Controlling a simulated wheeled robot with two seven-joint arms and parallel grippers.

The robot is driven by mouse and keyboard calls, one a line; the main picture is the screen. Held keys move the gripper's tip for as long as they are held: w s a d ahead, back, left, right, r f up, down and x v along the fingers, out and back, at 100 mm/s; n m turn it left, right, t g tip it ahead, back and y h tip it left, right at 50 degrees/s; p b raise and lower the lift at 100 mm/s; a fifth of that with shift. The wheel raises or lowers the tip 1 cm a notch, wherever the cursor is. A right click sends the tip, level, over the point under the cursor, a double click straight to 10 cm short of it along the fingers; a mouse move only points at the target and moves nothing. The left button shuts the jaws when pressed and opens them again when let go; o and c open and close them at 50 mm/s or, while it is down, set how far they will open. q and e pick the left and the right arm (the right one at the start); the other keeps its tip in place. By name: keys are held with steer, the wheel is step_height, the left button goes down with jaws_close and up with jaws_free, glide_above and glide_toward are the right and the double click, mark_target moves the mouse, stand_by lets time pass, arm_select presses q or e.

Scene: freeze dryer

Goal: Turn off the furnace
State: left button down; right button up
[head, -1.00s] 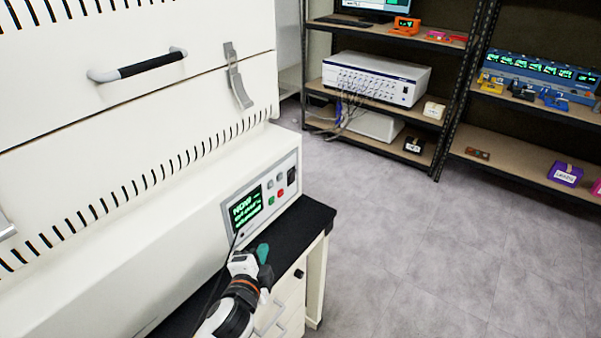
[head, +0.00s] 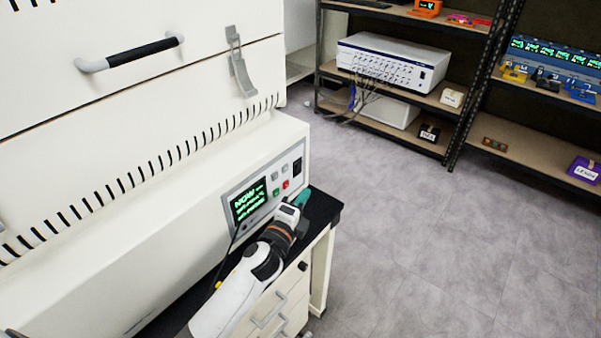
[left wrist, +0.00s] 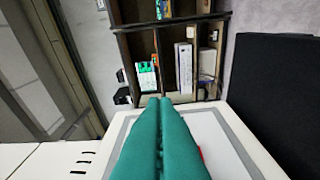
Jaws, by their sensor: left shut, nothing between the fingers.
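The furnace (head: 90,245) is a large white cabinet filling the left of the head view. Its grey control panel (head: 262,205) has a lit screen (head: 249,203) with green text, small green and grey buttons, a red button (head: 285,184) and a black switch (head: 297,165) at the right end. My left gripper (head: 303,198) has teal fingers, shut and empty, just in front of the panel's lower right part. In the left wrist view the shut fingers (left wrist: 163,100) cover most of the panel (left wrist: 215,130); a bit of red shows beside them. I cannot tell whether they touch it. My right gripper is out of view.
The furnace stands on a black-topped bench (head: 322,207) with white drawers (head: 285,300) below. Its door handle (head: 130,52) and metal latch (head: 241,65) are above the panel. Shelves (head: 455,100) with instruments stand at the back right. The grey floor (head: 420,230) between is clear.

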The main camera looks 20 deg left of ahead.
mark_target(299, 173)
arm_select(q)
steer(key=w+a, duration=0.1)
steer(key=w, duration=0.1)
steer(key=w+a+p, duration=0.1)
steer(key=w, duration=0.2)
steer(key=w+a, duration=0.1)
steer(key=w, duration=0.1)
steer(key=shift+w+r, duration=0.2)
steer(key=shift+r, duration=0.15)
steer(key=shift+p, duration=0.35)
steer(key=shift+w+a+r+n+p, duration=0.1)
steer(key=shift+a+r+n+p, duration=0.2)
steer(key=shift+p, duration=0.1)
steer(key=shift+f, duration=0.15)
